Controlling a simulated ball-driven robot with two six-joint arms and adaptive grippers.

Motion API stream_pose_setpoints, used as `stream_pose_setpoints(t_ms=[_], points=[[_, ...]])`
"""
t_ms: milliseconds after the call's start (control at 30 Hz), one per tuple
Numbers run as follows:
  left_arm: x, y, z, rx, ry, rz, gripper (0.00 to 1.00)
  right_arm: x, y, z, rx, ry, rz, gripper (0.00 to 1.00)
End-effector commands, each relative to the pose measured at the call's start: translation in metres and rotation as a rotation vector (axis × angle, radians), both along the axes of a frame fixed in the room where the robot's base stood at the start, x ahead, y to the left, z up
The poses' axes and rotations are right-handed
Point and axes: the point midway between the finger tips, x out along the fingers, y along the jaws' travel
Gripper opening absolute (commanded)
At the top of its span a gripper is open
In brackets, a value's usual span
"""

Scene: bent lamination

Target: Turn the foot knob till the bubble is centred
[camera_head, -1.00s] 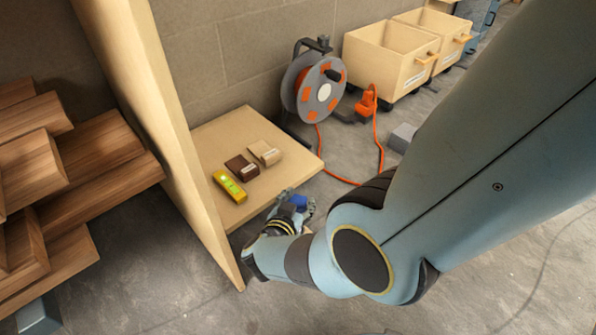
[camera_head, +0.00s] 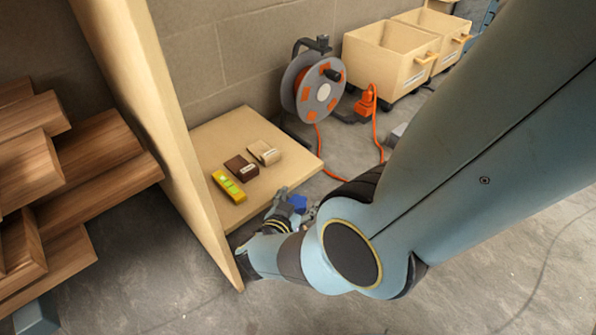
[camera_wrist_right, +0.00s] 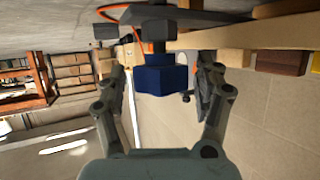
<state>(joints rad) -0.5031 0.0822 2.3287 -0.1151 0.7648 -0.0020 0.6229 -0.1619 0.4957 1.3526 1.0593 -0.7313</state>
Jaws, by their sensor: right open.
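The blue foot knob (camera_head: 299,203) is at the front right corner of the pale wooden board (camera_head: 215,133), partly covered by my right gripper (camera_head: 291,205). In the right wrist view the blue knob (camera_wrist_right: 160,76) hangs below a dark stem, between the two fingers of my open right gripper (camera_wrist_right: 163,88). Gaps show on both sides of it. The yellow spirit level (camera_head: 229,187) lies on the board's left part; its bubble is too small to place. My left gripper is out of view.
A brown block (camera_head: 241,168) and a tan block (camera_head: 264,152) lie on the board. A tall wooden panel (camera_head: 165,130) stands along its left side. A cable reel (camera_head: 317,88) and wooden bins (camera_head: 391,58) stand behind. An orange cable (camera_head: 379,140) runs across the floor.

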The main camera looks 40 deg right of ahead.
Motion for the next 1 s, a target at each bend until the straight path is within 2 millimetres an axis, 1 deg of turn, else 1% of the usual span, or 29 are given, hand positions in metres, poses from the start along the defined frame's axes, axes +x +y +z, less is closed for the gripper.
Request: stream_pose_setpoints(t_ms=[367, 467, 533, 600, 700, 833, 1000], points=[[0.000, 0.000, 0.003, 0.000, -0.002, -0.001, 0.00, 0.000, 0.000, 0.002, -0.002, -0.002, 0.018, 0.69], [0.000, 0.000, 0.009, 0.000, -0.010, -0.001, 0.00, 0.000, -0.001, 0.003, -0.004, -0.003, 0.083, 0.69], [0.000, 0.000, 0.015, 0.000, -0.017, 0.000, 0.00, 0.000, -0.001, 0.004, -0.008, -0.002, 0.158, 0.69], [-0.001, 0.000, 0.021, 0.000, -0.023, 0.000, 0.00, -0.001, -0.002, 0.004, -0.012, -0.002, 0.251, 0.69], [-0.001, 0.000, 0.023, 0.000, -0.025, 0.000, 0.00, -0.002, -0.002, 0.003, -0.017, 0.000, 0.401, 0.69], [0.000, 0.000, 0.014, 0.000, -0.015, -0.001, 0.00, -0.003, -0.002, -0.001, -0.021, 0.002, 0.580, 0.69], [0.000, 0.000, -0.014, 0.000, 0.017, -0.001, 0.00, -0.004, -0.002, -0.007, -0.024, 0.006, 0.772, 0.69]])
